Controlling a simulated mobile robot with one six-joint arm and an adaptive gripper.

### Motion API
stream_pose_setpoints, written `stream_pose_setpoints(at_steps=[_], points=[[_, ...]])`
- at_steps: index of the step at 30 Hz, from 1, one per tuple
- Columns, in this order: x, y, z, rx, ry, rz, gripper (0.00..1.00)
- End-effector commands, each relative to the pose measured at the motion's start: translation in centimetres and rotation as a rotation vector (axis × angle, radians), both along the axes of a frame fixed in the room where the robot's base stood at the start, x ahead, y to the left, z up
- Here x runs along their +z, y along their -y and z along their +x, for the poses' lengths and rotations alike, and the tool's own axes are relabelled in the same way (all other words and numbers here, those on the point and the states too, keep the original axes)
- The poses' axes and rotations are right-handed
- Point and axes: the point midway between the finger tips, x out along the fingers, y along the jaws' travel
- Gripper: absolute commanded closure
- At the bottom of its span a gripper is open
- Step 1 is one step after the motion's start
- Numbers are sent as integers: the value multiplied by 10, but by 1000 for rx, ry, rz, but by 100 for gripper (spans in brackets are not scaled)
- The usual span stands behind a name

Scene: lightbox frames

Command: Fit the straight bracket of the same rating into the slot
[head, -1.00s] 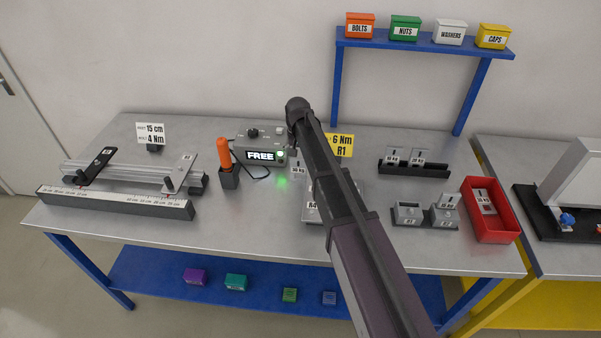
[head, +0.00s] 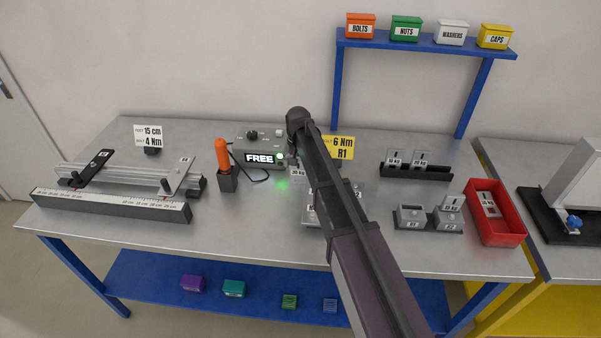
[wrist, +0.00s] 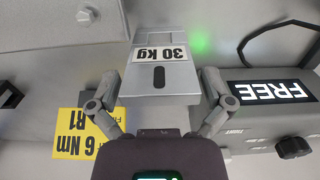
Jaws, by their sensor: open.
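A grey bracket plate labelled 30 kg (wrist: 160,75) with a dark oval hole lies between the spread fingers of my gripper (wrist: 160,88) in the wrist view. The fingers stand open on both sides of it, and I cannot tell whether they touch it. In the head view, my arm mostly hides my gripper and this bracket. Two labelled brackets (head: 408,158) stand in a black rack (head: 415,173). A bracket (head: 486,199) lies in the red bin (head: 510,238).
A control box (head: 262,145) reads FREE beside an orange-handled tool (head: 222,153). A yellow 6 Nm R1 card (head: 341,147) stands behind my arm. A ruler fixture (head: 110,205) fills the left. A blue shelf (head: 425,42) rises behind. The front table strip is mostly clear.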

Motion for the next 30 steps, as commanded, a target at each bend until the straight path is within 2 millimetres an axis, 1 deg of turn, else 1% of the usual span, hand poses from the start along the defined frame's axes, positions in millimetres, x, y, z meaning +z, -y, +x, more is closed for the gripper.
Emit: stream_pose_setpoints(at_steps=[3,4,5,6,8,9,11,23,30], points=[[0,0,0,0,0,0,0],[0,0,0,0,0,0,3],[0,0,0,0,0,0,12],[0,0,0,0,0,0,24],[0,0,0,0,0,0,42],[0,0,0,0,0,0,53],[0,0,0,0,0,0,71],[2,0,0,0,0,0,72],[14,1,0,-1,0,0,72]])
